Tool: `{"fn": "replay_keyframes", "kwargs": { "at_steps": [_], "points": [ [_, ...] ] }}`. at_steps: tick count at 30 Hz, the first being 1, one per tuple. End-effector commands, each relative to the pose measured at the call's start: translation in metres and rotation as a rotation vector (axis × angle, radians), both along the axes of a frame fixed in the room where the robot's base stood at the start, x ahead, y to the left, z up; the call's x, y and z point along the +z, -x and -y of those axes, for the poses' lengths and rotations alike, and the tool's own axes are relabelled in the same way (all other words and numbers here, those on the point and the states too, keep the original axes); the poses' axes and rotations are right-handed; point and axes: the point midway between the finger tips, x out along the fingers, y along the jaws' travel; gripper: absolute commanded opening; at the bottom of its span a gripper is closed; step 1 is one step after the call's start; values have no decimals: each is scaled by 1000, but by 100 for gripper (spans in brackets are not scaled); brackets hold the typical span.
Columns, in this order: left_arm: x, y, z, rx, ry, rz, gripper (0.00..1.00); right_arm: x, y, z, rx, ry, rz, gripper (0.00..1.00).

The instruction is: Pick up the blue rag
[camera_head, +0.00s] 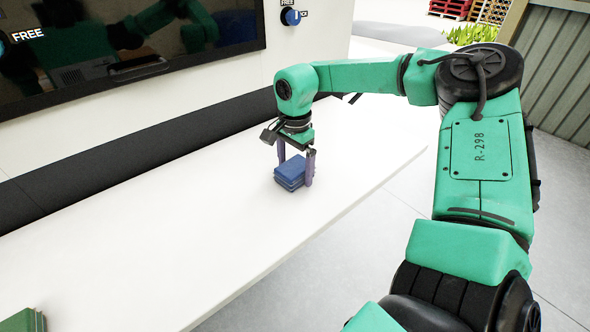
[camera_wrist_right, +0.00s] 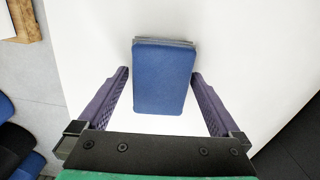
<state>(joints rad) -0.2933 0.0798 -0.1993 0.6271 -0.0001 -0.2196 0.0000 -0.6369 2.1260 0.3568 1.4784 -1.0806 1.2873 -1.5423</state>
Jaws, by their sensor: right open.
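The blue rag (camera_head: 291,170) is a folded, block-like stack on the white table (camera_head: 170,240). In the right wrist view the blue rag (camera_wrist_right: 162,80) lies between the two fingers, with a grey layer showing at its far edge. My right gripper (camera_head: 295,168) is open and points down, with its purple fingers on either side of the rag. In the right wrist view gaps show between the rag and each finger of the right gripper (camera_wrist_right: 160,90). My left gripper is not in view.
A green block-like object (camera_head: 22,320) sits at the table's near left corner. A dark screen (camera_head: 130,45) and a blue knob (camera_head: 290,17) are on the white wall behind the table. The table between the green object and the rag is clear.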

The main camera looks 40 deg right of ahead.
Motion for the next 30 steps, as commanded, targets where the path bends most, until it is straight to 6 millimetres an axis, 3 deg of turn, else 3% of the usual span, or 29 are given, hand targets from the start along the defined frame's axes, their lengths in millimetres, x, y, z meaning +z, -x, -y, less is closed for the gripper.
{"fn": "replay_keyframes", "kwargs": {
  "at_steps": [5, 9, 11, 19, 23, 26, 30],
  "points": [
    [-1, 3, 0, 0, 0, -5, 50, -1, 0, 0, 0, 0, 1, 100],
    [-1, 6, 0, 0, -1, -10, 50, 0, 0, 0, 0, 0, 1, 46],
    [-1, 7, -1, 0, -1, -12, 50, 0, 0, 0, 0, 0, 1, 25],
    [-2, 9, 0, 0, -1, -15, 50, 2, 0, 0, 1, 1, 2, 25],
    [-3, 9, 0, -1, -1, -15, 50, 12, -1, 0, 1, 2, 4, 25],
    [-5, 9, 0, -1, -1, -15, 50, 31, -1, 0, 1, 2, 5, 25],
    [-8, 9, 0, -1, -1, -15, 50, 77, -2, 1, -1, 4, 8, 25]
  ]
}}
